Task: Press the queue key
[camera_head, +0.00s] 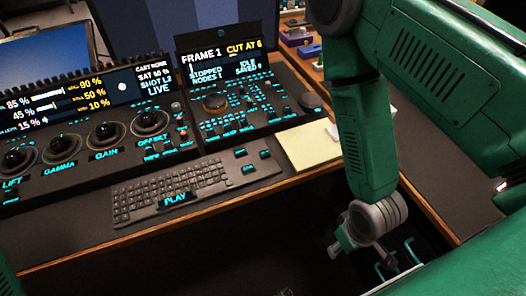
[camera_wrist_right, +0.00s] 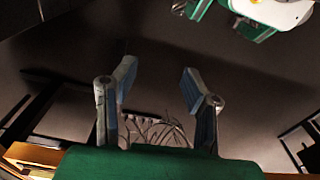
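Small dark keys with cyan labels (camera_head: 248,160) sit at the right end of the keyboard, below the trackball panel. Their labels are too small to read, so I cannot tell which is the queue key. A larger key reads PLAY (camera_head: 175,198). My right gripper (camera_wrist_right: 158,84) is open and empty in the wrist view, its two fingers apart over a dark surface. In the head view my right arm hangs down on the right, its wrist off the desk's front edge, apart from the keys. My left gripper is not in view.
The panel carries a trackball (camera_head: 215,102) and a screen (camera_head: 227,58). Grading wheels (camera_head: 104,131) stand at left. A pale notepad (camera_head: 312,146) with a white item lies right of the keys. The wooden front edge (camera_head: 150,238) borders the desk; space above the keyboard is clear.

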